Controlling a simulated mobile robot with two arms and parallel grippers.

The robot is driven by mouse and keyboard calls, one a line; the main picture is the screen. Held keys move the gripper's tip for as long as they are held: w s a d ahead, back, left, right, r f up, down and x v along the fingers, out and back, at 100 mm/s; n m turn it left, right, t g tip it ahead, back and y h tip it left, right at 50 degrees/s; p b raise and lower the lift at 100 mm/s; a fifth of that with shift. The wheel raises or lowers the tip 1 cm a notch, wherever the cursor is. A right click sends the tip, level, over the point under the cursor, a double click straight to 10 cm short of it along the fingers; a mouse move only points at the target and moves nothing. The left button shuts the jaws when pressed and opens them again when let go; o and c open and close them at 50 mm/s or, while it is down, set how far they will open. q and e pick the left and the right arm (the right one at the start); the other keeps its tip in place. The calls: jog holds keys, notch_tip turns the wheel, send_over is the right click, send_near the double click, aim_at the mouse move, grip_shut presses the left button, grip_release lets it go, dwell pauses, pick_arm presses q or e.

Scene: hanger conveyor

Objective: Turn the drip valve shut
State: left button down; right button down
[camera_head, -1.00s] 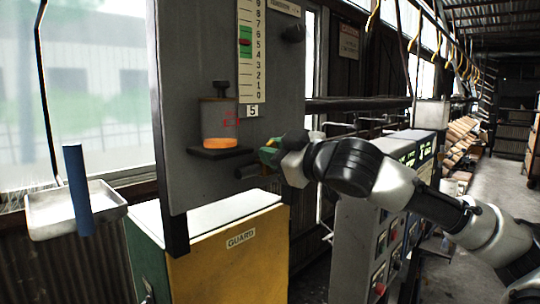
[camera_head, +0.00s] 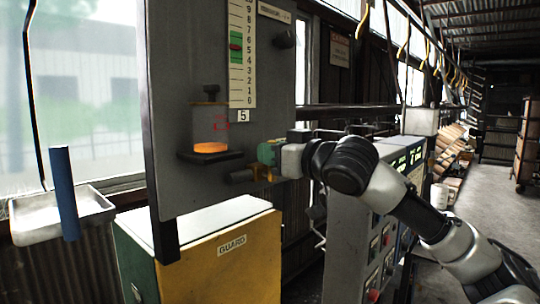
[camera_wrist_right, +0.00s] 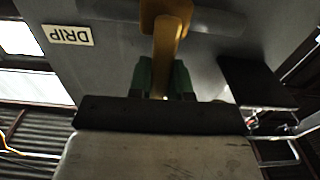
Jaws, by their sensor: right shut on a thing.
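The drip valve's yellow handle (camera_wrist_right: 167,50) shows in the right wrist view, between the green fingers of my right gripper (camera_wrist_right: 161,80). The gripper is shut on it. A DRIP label (camera_wrist_right: 68,35), upside down here, is on the grey panel beside the valve. In the head view my right gripper (camera_head: 268,154) reaches in from the right at the panel's edge. A little of the yellow handle (camera_head: 263,172) shows just below the fingers, by a dark pipe stub (camera_head: 240,177). The fingers hide much of the valve. My left gripper is not in view.
A cup with glowing orange liquid (camera_head: 210,147) stands on a small black shelf left of the gripper. Above is a numbered gauge (camera_head: 242,60). A yellow GUARD box (camera_head: 220,270) is below. A control cabinet (camera_head: 350,230) stands under my right arm.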

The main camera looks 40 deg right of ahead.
jog(key=shift+w+d+f+m, duration=0.1)
jog(key=shift+f+m, duration=0.05)
jog(key=shift+m, duration=0.15)
jog(key=c, duration=1)
grip_release()
jog(key=shift+c, duration=0.2)
jog(key=s+b, duration=1)
jog(key=s, duration=0.1)
jog(key=shift+d, duration=0.45)
